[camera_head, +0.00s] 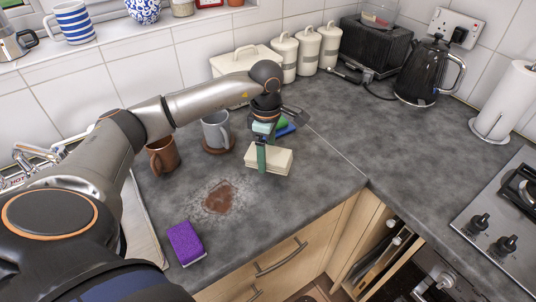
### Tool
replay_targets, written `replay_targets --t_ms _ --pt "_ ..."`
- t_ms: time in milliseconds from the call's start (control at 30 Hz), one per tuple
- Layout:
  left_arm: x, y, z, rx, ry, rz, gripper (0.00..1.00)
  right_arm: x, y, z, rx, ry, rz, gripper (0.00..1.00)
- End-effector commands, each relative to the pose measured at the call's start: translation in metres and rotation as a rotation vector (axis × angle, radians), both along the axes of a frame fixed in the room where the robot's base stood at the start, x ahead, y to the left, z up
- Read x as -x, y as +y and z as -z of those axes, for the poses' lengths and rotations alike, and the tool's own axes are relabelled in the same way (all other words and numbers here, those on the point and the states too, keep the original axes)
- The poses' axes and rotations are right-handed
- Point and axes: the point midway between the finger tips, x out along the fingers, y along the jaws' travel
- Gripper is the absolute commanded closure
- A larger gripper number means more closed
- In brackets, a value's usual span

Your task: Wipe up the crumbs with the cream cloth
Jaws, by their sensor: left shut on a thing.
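The cream cloth (281,162) is a folded pad right of the mugs, on or just above the grey counter; I cannot tell if it touches. My left gripper (262,157) points down at it and is shut on its left part, with the fingers covering some of it. The crumbs (219,197) are a brown patch with paler specks around it, in front and to the left of the cloth, apart from it. My right gripper is not in view.
A brown mug (162,156) and a grey mug (216,131) on a coaster stand behind the crumbs. A purple sponge (186,243) lies near the front edge. Green and blue items (285,128) lie behind the cloth. The counter to the right is clear up to the kettle (428,72).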

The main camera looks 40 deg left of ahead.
Motion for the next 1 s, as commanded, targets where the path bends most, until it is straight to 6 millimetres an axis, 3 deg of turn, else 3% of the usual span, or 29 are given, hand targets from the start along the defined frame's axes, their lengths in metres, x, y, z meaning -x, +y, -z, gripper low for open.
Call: replay_targets --t_ms 100,400,1000 --pt "0.0 0.002 -0.014 -0.001 -0.002 -0.003 0.64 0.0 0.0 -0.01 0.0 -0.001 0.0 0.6" --pt "0.002 0.007 -0.033 0.0 -0.001 -0.008 0.64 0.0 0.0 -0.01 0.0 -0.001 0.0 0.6" --pt "0.002 0.004 -0.034 0.0 -0.002 0.001 0.64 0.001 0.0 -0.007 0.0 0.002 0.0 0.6"
